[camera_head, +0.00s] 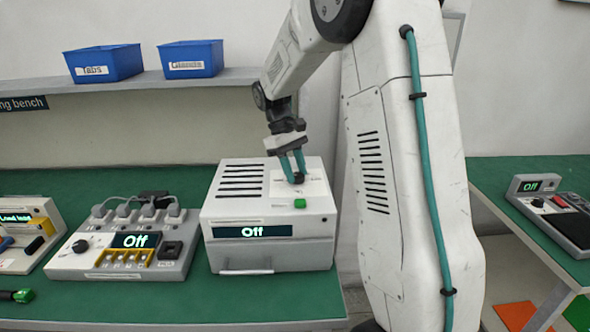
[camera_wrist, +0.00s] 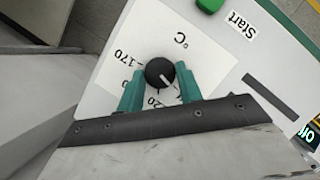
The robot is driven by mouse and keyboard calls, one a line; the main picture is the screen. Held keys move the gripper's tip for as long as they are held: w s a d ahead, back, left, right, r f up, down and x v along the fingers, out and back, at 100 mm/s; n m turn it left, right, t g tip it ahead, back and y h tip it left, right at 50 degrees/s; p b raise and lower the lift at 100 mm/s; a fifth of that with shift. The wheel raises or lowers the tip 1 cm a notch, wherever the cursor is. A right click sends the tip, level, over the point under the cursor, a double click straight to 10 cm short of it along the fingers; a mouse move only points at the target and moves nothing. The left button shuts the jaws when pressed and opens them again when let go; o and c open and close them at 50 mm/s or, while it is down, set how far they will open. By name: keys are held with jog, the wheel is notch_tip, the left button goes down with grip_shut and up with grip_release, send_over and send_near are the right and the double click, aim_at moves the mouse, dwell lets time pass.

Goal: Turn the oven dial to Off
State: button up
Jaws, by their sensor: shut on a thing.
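The oven (camera_head: 266,257) is a white box on the green bench with vent slots on top and a display (camera_head: 252,231) that reads "Off". Its black dial (camera_wrist: 160,72) sits on a white scale plate marked °C, with 170 and a partly hidden 120 legible. The dial's white pointer line points down and to the right in the wrist view. My gripper (camera_wrist: 160,88) has its two teal fingers on either side of the dial and is shut on it. In the head view my gripper (camera_head: 293,175) reaches down onto the oven's top.
A green Start button (camera_head: 300,203) is close to the dial. A grey charger unit (camera_head: 122,246) with plugs stands left of the oven. Blue bins (camera_head: 103,64) sit on the shelf behind. Another device (camera_head: 555,208) is on the right bench.

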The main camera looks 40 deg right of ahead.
jog(key=o, duration=1)
jog(key=shift+r, duration=0.1)
jog(key=v, duration=0.7)
jog(key=shift+w+r, duration=0.2)
jog(key=shift+r, duration=0.05)
